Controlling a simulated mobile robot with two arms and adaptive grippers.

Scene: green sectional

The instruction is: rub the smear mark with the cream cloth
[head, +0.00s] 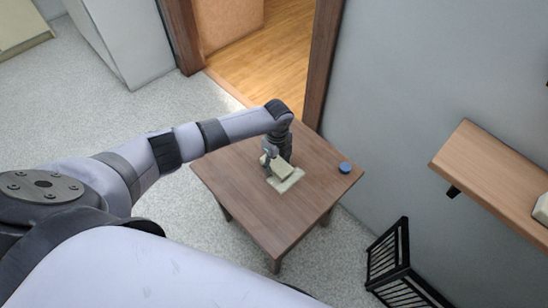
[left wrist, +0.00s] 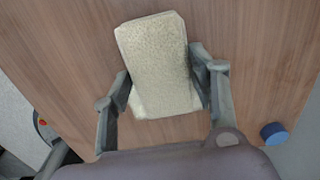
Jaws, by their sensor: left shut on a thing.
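The cream cloth (head: 281,168) is a thick, pale pad at the middle of the brown wooden table (head: 242,200). My left gripper (head: 272,160) reaches down over the table and is shut on the cloth. In the left wrist view the cloth (left wrist: 155,50) lies between the two grey fingers, its far end sticking out past them. A flat pale patch (head: 289,184) shows on the table under and beside the cloth; I cannot tell whether it is the smear mark or part of the cloth. My right gripper is not in view.
A small blue round object (head: 345,167) stands near the table's right corner; it also shows in the left wrist view (left wrist: 273,133). A wooden shelf (head: 490,175) juts from the wall at right, above a black slatted rack (head: 390,262). The rest of the tabletop is clear.

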